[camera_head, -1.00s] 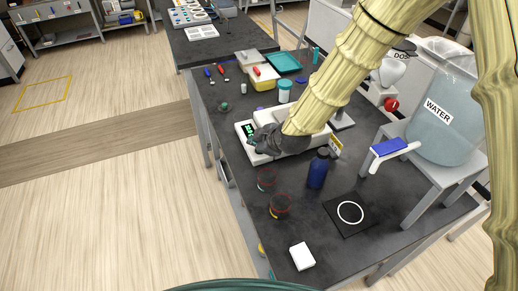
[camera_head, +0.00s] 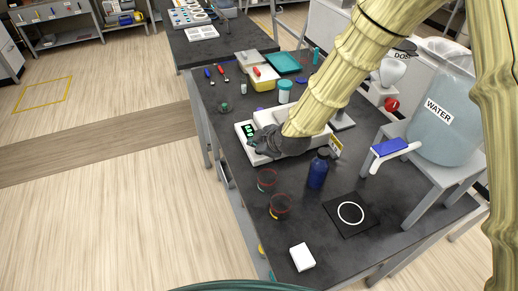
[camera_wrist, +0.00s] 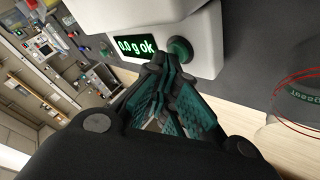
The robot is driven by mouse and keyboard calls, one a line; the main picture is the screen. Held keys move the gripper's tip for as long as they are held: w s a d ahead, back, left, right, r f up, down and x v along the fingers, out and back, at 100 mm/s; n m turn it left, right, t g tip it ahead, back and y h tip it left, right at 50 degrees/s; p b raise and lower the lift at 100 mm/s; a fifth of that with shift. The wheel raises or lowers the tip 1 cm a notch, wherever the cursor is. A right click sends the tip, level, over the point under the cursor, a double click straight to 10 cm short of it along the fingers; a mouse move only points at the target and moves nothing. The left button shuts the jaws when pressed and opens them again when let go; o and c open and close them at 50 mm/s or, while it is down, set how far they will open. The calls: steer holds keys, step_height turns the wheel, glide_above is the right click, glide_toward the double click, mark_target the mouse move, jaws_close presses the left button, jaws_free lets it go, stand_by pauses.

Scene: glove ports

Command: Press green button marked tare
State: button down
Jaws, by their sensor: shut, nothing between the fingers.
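The white scale (camera_head: 243,128) sits on the dark bench, with my gripper (camera_head: 257,145) low at its front. Its lit green display also shows in the wrist view (camera_wrist: 137,47) and reads "0.0 g ok". A round dark green button (camera_wrist: 180,49) stands out from the scale's front face beside the display. No tare marking is legible on it. My gripper's fingertips (camera_wrist: 162,64) are shut and empty, just beside the button and below the display. I cannot tell whether they touch the button or scale. In the head view my gripper hides the button.
A blue bottle (camera_head: 318,170) stands close in front of the scale. Two red-rimmed glass beakers (camera_head: 280,207) stand near the bench's left edge. A black mat (camera_head: 333,207) with a white ring lies at front right. A water tank (camera_head: 440,135) stands at the right.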

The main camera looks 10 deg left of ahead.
steer(key=shift+r+p, duration=0.35)
steer(key=shift+r, duration=0.4)
steer(key=shift+r, duration=0.1)
steer(key=shift+r+p, duration=1.45)
steer(key=shift+r, duration=0.95)
steer(key=shift+r, duration=0.1)
